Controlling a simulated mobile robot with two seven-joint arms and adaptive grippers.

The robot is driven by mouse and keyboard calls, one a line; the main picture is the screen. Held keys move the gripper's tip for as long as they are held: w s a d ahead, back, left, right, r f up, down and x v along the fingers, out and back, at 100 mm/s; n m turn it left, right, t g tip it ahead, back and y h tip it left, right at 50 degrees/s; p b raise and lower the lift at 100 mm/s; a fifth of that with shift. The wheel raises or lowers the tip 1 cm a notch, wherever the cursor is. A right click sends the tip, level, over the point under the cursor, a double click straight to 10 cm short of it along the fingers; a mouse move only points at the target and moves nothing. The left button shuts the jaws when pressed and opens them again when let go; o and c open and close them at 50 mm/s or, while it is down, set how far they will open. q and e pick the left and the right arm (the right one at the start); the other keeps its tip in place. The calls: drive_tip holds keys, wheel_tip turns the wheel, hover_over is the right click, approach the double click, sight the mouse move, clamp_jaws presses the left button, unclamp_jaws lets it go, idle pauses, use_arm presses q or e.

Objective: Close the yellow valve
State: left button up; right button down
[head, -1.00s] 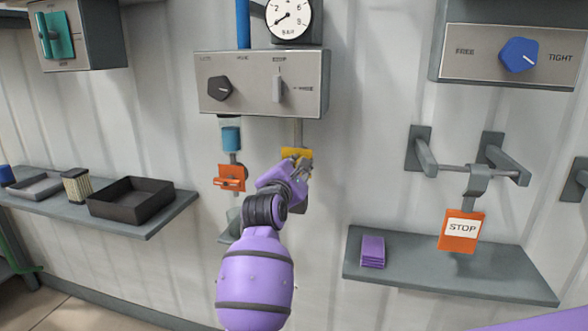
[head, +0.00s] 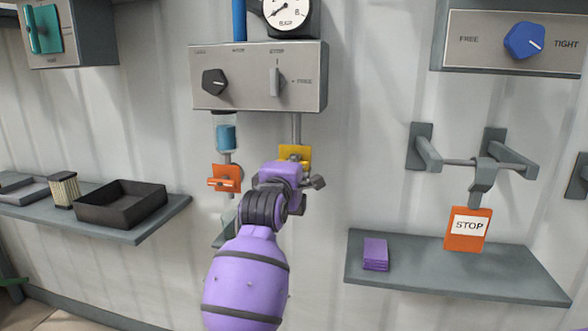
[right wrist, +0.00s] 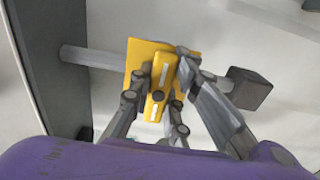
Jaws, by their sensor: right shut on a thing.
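The yellow valve (head: 297,152) is on a grey pipe below the grey control panel in the head view. In the right wrist view, it has a square yellow plate (right wrist: 140,48) and a narrow yellow handle (right wrist: 163,72) with white marks. The handle lies roughly across the pipe (right wrist: 90,57), slightly tilted. My right gripper (head: 291,174) is at the valve and hides its lower part in the head view. In the right wrist view, its fingers (right wrist: 160,90) are on both sides of the handle and shut on it. My left gripper is not in view.
The control panel (head: 245,92) with knobs is just above. An orange valve (head: 223,178) on a neighbouring pipe is close to the left. Shelves stand left (head: 130,233) and right (head: 420,270); an orange STOP sign (head: 467,242) hangs at right. A dark block (right wrist: 248,88) is beyond the valve.

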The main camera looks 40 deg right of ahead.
idle(0.4)
drive_tip(key=c, duration=1.6)
unclamp_jaws()
drive_tip(key=shift+c, duration=0.2)
drive_tip(key=shift+s+a, duration=0.1)
drive_tip(key=v, duration=1.1)
drive_tip(key=shift+s+a, duration=0.25)
drive_tip(key=shift+s, duration=0.05)
